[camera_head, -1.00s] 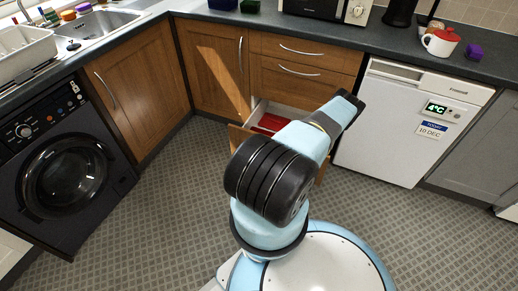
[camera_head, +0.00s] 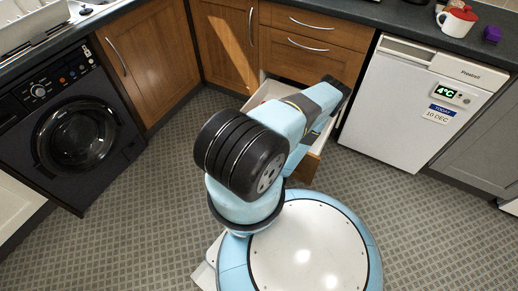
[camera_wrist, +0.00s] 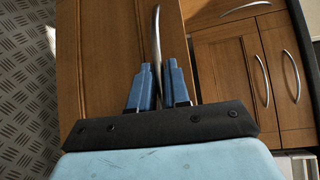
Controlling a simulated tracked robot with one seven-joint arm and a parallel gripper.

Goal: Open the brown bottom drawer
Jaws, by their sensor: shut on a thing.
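The brown bottom drawer (camera_head: 309,167) stands pulled out from the cabinet in the head view. Its pale side wall shows right of my arm, and my arm hides most of its front and inside. In the wrist view its brown front (camera_wrist: 95,60) fills the middle. The curved metal handle (camera_wrist: 157,35) runs between the two blue fingers of my gripper (camera_wrist: 161,78), which is shut on it. My gripper is hidden behind my arm in the head view.
Two shut brown drawers (camera_head: 312,32) are above. A white appliance (camera_head: 400,110) stands to the right, a brown cupboard door (camera_head: 228,40) to the left, and a black washing machine (camera_head: 75,135) at far left. Patterned floor (camera_head: 150,220) is free around my base.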

